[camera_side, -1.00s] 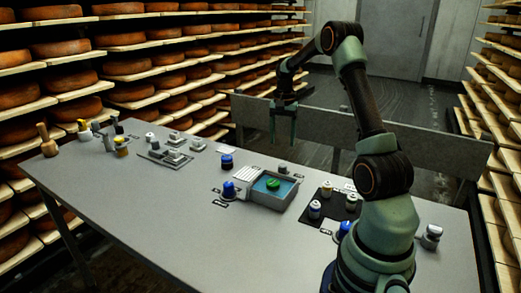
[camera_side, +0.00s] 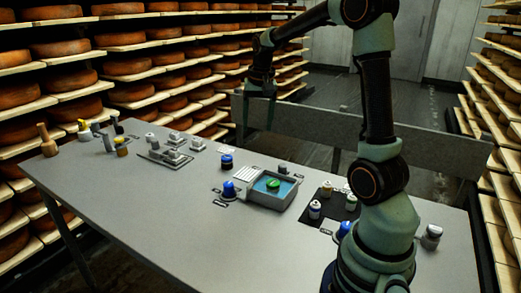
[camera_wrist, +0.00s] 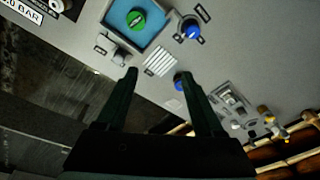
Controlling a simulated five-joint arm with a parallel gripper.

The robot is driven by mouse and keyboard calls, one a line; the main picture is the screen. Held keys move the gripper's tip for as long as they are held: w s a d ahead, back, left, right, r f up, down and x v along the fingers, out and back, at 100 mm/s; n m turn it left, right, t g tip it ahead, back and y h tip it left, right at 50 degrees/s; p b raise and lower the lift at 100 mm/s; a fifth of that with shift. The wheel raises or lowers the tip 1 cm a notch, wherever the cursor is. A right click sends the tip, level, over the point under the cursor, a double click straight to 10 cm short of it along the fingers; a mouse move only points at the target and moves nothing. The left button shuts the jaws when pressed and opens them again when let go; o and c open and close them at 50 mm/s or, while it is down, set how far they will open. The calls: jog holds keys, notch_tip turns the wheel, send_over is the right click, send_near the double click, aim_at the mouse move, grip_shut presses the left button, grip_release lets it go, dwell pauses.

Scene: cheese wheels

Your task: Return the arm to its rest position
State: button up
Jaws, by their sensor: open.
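My gripper (camera_side: 258,112) hangs in the air near the far edge of the grey table (camera_side: 130,205), with its fingers pointing down. In the wrist view the two dark green fingers (camera_wrist: 157,77) stand apart with nothing between them. The arm is bent up and over from its base at the right of the table, and its upper part runs out of the top of the side view.
A grey tray with a blue basin (camera_side: 262,187) holds a green round piece (camera_side: 273,184). Blue-topped items (camera_side: 229,188) stand beside it. A dark mat (camera_side: 335,205) with small jars lies near my base. Cheese shelves (camera_side: 130,70) line the left; a grey barrier (camera_side: 320,125) stands behind.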

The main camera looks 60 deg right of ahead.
jog(key=s+a+r+n+t, duration=0.1)
jog(key=s+a+n, duration=0.3)
jog(key=a, duration=0.7)
jog(key=s+a+r+n+t, duration=0.2)
jog(key=s+a+n, duration=0.3)
jog(key=a, duration=0.5)
jog(key=shift+s+a+n+t+y, duration=0.15)
jog(key=shift+a+n+t+y, duration=0.3)
jog(key=shift+n, duration=0.45)
